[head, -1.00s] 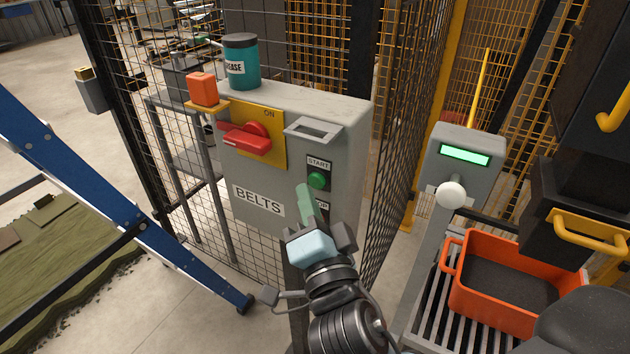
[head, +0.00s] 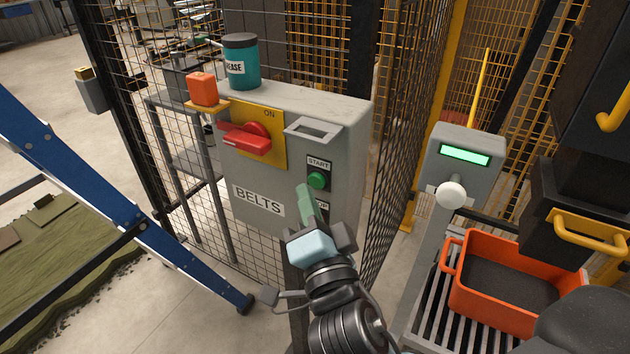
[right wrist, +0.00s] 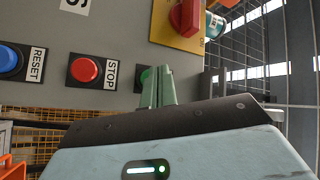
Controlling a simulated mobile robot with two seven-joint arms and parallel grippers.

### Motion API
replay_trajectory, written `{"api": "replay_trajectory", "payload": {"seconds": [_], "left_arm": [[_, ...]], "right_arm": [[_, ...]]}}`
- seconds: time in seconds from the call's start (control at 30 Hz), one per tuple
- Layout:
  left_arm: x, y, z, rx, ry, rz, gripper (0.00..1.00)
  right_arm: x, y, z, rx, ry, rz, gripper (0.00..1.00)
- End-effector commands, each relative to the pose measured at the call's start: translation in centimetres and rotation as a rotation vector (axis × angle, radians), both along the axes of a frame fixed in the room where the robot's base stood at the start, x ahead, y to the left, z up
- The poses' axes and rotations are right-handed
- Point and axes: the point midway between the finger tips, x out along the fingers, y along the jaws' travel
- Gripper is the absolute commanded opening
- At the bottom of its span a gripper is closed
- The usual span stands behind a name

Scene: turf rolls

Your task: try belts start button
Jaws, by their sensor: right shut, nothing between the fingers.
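The grey BELTS control box (head: 345,130) stands against the mesh fence. Its green start button (head: 317,180) sits under a START label, and only an edge of the button shows in the right wrist view (right wrist: 146,76). My right gripper (head: 303,188) is shut and empty, its green fingers pointing at the box. In the right wrist view the fingertips (right wrist: 157,70) overlap the start button; I cannot tell whether they touch it. The red stop button (right wrist: 85,70) shows there beside the fingers, but in the head view the gripper mostly hides it. My left gripper is not in view.
A red rotary switch (head: 248,139) on a yellow plate marked ON is on the box. A grease can (head: 242,70) and an orange block (head: 202,90) are near its top. A blue RESET button (right wrist: 9,58) is beside stop. An orange crate (head: 470,290) stands at right.

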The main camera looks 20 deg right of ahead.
Motion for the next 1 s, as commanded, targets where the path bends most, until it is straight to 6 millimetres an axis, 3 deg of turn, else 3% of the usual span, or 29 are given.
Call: {"api": "replay_trajectory", "payload": {"seconds": [0.5, 1.0], "left_arm": [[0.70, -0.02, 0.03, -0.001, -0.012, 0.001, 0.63], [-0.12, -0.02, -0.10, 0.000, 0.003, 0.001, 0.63]], "right_arm": [[0.54, -0.67, 0.00, 0.001, 0.000, 0.000, 0.00], [0.68, -0.83, 0.01, 0.000, 0.000, 0.000, 0.00]]}}
